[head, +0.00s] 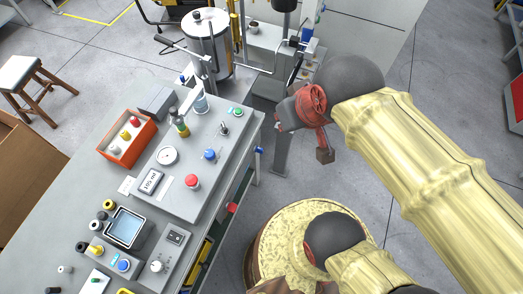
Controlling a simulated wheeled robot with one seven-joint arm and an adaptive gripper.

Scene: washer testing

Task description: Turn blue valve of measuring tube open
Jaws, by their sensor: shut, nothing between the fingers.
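My gripper (290,120) is at the end of my arm, right of the grey bench and above the floor. It is shut and empty, touching nothing that I can make out. A small clear tube (200,103) stands at the back of the bench's grey panel; I cannot tell whether it is the measuring tube. Blue fittings show on the rig behind, one at its left (183,78) and one at its upper right (308,33). Another blue part (259,150) is at the bench's right edge. I cannot tell which is the valve or how its handle is turned.
The grey panel (175,195) carries a gauge, a blue knob (210,155) and a red button (192,181). An orange box (126,137) lies left of it. A metal cylinder (207,42) stands behind. A stool (22,75) is far left. Floor right of the bench is partly clear.

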